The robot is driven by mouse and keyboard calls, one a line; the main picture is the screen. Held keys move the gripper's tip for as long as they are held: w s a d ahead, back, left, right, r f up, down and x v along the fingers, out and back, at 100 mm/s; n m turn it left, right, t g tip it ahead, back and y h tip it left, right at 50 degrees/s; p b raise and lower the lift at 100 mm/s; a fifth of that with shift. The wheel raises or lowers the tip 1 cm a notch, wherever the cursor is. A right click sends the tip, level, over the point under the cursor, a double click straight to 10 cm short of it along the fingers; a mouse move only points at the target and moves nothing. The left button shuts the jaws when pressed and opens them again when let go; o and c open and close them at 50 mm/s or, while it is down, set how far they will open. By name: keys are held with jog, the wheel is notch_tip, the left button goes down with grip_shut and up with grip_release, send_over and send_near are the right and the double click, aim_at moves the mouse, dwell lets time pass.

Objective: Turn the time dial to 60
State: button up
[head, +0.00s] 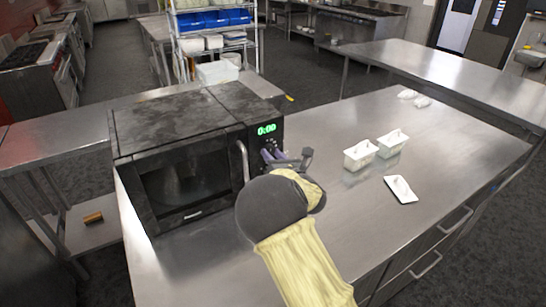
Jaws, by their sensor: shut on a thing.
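A black microwave (185,150) stands on the left end of the steel counter, its door shut. Its green display (267,129) reads 0:00. My gripper (272,158) is at the control panel on the right side of the microwave front, just below the display. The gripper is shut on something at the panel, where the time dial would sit. The dial is hidden by the fingers and is too small to make out. The door handle (243,160) is just left of my gripper.
Two small white containers (360,154) (392,143) and a white flat item (400,189) lie on the steel counter (465,150) to the right. White items (413,97) lie at its far end. A shelf rack (215,35) with blue bins stands behind. The counter's middle is clear.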

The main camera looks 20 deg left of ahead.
jog(key=m+b, duration=0.3)
jog(key=m, duration=0.1)
jog(key=shift+f, duration=0.1)
jog(key=m+b, duration=0.3)
jog(key=m, duration=0.1)
jog(key=shift+m, duration=0.3)
jog(key=m+b, duration=0.2)
jog(key=m, duration=0.2)
jog(key=shift+w+d+g, duration=0.1)
jog(key=shift+g, duration=0.2)
jog(key=m+b, duration=0.1)
jog(key=m, duration=0.3)
jog(key=shift+m, duration=0.3)
jog(key=m, duration=0.4)
jog(key=shift+r+g, duration=0.2)
jog(key=shift+g, duration=0.1)
jog(key=m, duration=0.4)
jog(key=shift+m, duration=0.4)
jog(key=m+p, duration=0.1)
jog(key=m, duration=0.3)
jog(key=shift+f+y, duration=0.1)
jog(key=shift+y, duration=0.3)
jog(key=shift+f+m+p, duration=0.1)
jog(key=shift+m+p, duration=0.35)
jog(key=shift+m, duration=1.65)
